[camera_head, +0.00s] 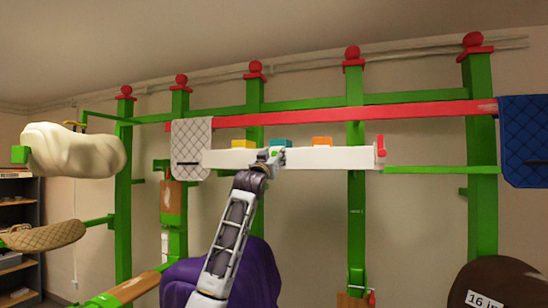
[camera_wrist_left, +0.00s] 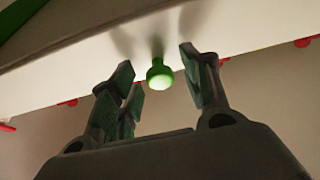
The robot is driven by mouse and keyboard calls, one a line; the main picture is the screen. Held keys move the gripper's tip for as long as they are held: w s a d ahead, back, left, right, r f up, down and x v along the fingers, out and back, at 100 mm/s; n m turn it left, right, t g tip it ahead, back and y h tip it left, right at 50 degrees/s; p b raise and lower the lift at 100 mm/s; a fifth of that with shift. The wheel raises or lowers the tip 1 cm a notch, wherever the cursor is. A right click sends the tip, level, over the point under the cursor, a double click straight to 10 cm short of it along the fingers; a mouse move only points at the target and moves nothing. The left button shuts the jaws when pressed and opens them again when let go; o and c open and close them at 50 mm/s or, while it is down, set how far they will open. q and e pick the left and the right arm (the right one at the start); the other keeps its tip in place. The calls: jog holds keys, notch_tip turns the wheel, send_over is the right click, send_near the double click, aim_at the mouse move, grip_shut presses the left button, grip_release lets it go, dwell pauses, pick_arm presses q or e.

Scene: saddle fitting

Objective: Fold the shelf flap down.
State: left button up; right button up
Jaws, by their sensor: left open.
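The shelf flap (camera_head: 335,158) is a long white board on the green frame, its front face showing in the head view. A small red piece (camera_head: 380,147) is at its right end. My left gripper (camera_head: 271,156) is in front of the flap, left of its middle. In the left wrist view the underside or face of the flap (camera_wrist_left: 75,70) fills the upper part. A green knob (camera_wrist_left: 159,74) sticks out from it, between the open fingers of my left gripper (camera_wrist_left: 154,69). The fingers look apart from the knob. My right gripper is not in view.
Yellow (camera_head: 240,144), teal (camera_head: 281,143) and orange (camera_head: 322,141) blocks show along the flap's top edge. A quilted pale pad (camera_head: 190,140) hangs at its left. A red rail (camera_head: 420,110) runs above. A purple rounded object (camera_head: 258,280) is below my arm.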

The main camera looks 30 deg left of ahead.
pick_arm(q)
grip_shut()
dwell(0.5)
